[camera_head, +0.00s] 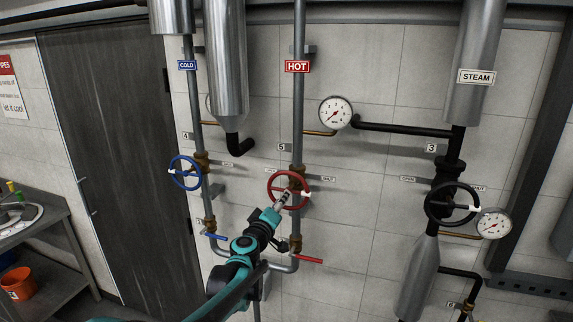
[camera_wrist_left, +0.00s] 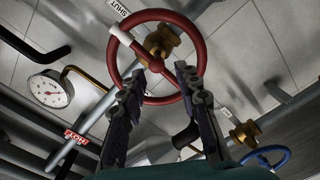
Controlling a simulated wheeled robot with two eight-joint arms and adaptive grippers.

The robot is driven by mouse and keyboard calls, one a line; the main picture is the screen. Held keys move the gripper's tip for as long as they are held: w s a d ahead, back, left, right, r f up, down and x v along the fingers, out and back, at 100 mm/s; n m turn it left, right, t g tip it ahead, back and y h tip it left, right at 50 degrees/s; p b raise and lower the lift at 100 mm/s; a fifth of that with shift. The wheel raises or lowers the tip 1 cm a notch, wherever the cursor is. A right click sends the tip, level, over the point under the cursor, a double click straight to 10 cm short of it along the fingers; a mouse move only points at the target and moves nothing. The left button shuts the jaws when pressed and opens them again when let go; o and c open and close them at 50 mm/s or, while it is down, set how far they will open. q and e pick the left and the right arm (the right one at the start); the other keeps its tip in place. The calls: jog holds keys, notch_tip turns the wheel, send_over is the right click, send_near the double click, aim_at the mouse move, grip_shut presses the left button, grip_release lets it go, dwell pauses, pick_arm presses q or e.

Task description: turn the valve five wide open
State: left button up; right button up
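Valve five is the red handwheel (camera_head: 289,190) on the HOT pipe, below the "5" plate. Its white mark (camera_head: 305,194) is on the right, near the SHUT label (camera_head: 328,179). My left gripper (camera_head: 284,199) reaches up from below to the wheel's lower part. In the left wrist view the red wheel (camera_wrist_left: 196,42) fills the top middle, with its white mark beside SHUT. The fingers of my left gripper (camera_wrist_left: 160,72) stand apart there, overlapping the near rim; whether they touch it, I cannot tell. My right gripper is not in view.
A blue handwheel (camera_head: 185,173) is on the COLD pipe to the left. A black handwheel (camera_head: 452,204) is on the STEAM line to the right. Small levers with red (camera_head: 308,259) and blue (camera_head: 215,236) handles sit lower. A gauge (camera_head: 335,113) is above right.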

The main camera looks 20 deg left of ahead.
aim_at(292, 183)
pick_arm(q)
jog(key=w, duration=0.3)
jog(key=w+p, duration=0.1)
jog(key=w, duration=0.6)
jog(key=shift+w+d+r, duration=0.2)
jog(key=shift+d, duration=0.05)
jog(key=shift+w+d+p, duration=0.1)
jog(key=shift+w+p, duration=0.2)
jog(key=shift+w, duration=0.35)
grip_shut()
